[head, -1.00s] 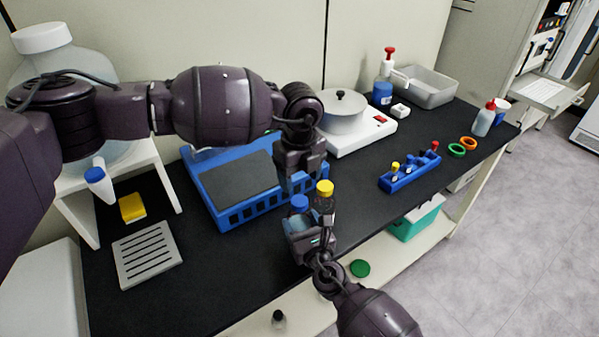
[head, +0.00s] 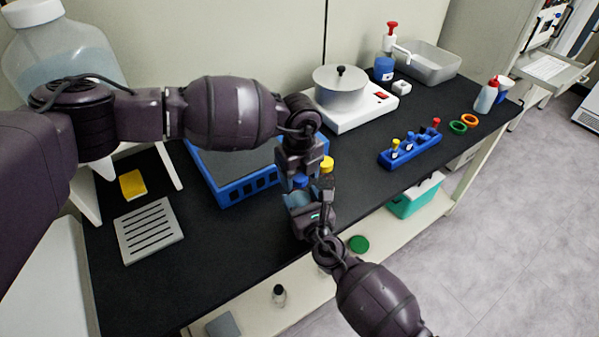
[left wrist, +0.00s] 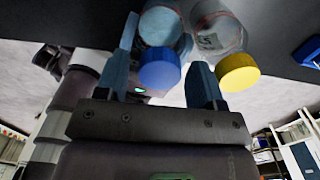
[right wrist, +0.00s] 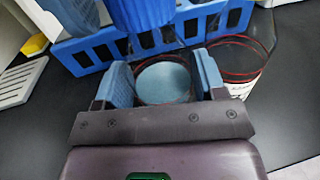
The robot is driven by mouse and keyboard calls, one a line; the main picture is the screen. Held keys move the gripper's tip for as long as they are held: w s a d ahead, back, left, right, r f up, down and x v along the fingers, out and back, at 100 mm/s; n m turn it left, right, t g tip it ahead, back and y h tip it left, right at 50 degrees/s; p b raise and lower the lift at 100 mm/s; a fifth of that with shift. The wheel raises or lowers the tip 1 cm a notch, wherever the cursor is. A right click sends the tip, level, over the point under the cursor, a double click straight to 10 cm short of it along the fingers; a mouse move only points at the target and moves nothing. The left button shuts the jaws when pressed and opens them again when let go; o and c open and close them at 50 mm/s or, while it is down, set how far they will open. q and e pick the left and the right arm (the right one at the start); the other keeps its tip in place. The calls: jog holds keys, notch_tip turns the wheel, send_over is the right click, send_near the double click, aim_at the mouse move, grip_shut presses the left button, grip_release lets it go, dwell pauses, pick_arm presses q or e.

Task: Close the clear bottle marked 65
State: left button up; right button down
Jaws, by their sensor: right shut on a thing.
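A clear bottle (right wrist: 165,85) is between my right gripper's fingers (right wrist: 165,78), shut on it; the right gripper also shows in the head view (head: 310,212). A blue cap (left wrist: 160,68) is at this bottle's top; I cannot tell if it is seated. My left gripper (left wrist: 165,85) has its fingers on either side of the blue cap, with small gaps, and looks open. In the head view it (head: 300,172) is just above the right gripper. A second clear bottle (left wrist: 215,35) with a yellow cap (left wrist: 237,72) is close beside, outside the left gripper's finger. Its label is unreadable.
A blue slotted rack (head: 245,190) stands behind the grippers. A blue holder (head: 408,152) with small capped items is to the right, with a green ring (head: 458,127) and an orange ring (head: 469,120). A grey slotted plate (head: 150,232) lies left. The front table middle is clear.

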pick_arm(q)
jog(key=c, duration=0.9)
jog(key=m, duration=1)
jog(key=shift+m, duration=0.4)
jog(key=m, duration=1.3)
jog(key=shift+m, duration=0.4)
jog(key=m, duration=0.6)
jog(key=shift+m, duration=0.4)
jog(key=m, duration=0.5)
jog(key=shift+m, duration=0.3)
jog(key=m, duration=0.5)
jog(key=shift+m, duration=0.3)
jog(key=m, duration=0.6)
jog(key=shift+f, duration=0.1)
jog(key=o, duration=1.1)
notch_tip(320, 180, up, 12)
